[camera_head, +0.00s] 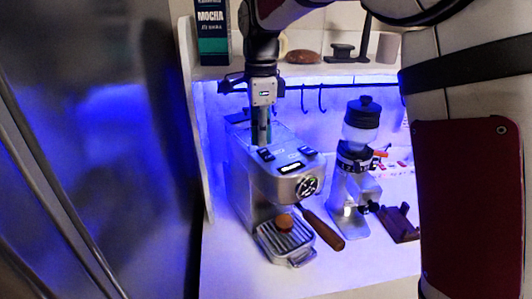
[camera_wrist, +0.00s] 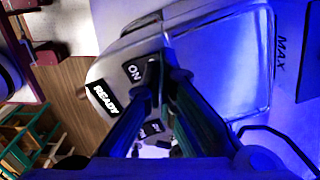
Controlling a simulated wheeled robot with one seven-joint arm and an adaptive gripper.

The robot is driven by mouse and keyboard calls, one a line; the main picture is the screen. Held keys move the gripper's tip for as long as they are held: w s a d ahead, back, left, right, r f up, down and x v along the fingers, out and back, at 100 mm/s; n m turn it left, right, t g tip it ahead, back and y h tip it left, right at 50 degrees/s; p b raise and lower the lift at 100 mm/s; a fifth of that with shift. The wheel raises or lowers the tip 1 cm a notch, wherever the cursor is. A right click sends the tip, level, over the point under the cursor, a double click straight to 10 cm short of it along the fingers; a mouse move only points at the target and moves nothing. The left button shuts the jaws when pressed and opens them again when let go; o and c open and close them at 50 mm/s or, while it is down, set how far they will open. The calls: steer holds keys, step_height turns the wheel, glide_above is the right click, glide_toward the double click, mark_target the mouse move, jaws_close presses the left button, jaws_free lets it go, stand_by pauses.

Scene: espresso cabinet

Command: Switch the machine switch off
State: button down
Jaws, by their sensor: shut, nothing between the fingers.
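The silver espresso machine (camera_head: 290,186) stands on the counter with dark switches on its top. One switch (camera_head: 266,154) is by my gripper (camera_head: 262,141), and another switch (camera_head: 308,150) is farther right. In the wrist view, my gripper (camera_wrist: 160,72) is shut and empty, its fingertips over the machine's top right beside a label reading "ON" (camera_wrist: 133,72). A lit display reads "READY" (camera_wrist: 104,97). The fingers partly hide the switch there, and I cannot tell whether they touch it. Another dark label (camera_wrist: 152,128) shows between the fingers.
A grinder (camera_head: 358,165) stands right of the machine. The clear water tank (camera_wrist: 225,65) is close to my fingers. A shelf (camera_head: 305,71) with a mocha box (camera_head: 212,35) is above.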

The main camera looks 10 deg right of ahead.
mark_target(262, 150)
steer(key=shift+f, duration=0.7)
stand_by(0.3)
steer(key=shift+r, duration=0.1)
steer(key=shift+r+p, duration=0.65)
steer(key=shift+r, duration=2.75)
